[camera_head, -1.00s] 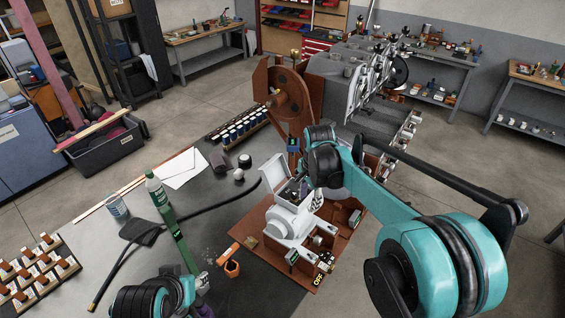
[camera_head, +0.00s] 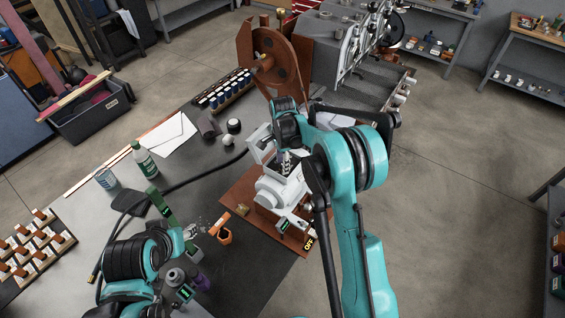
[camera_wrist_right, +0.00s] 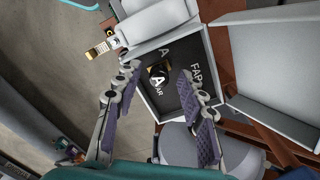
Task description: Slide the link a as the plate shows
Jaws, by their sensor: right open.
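In the right wrist view, a small dark knob marked A (camera_wrist_right: 157,77), which I take as link a, sits on a dark lettered plate (camera_wrist_right: 178,106) inside a pale, open box. The plate has an "A" above the knob, letters like "FAR" at the right and partly hidden letters ending in "AR" below. My right gripper (camera_wrist_right: 159,76) is open, with its fingers on either side of the knob; contact cannot be told. In the head view my right gripper (camera_head: 286,162) reaches into the white machine (camera_head: 276,192), and its arm hides part of it.
The box's raised lid (camera_wrist_right: 270,75) stands close to the right finger. A black hose (camera_head: 195,180) crosses the bench. The brown wheel (camera_head: 274,62) is behind the machine.

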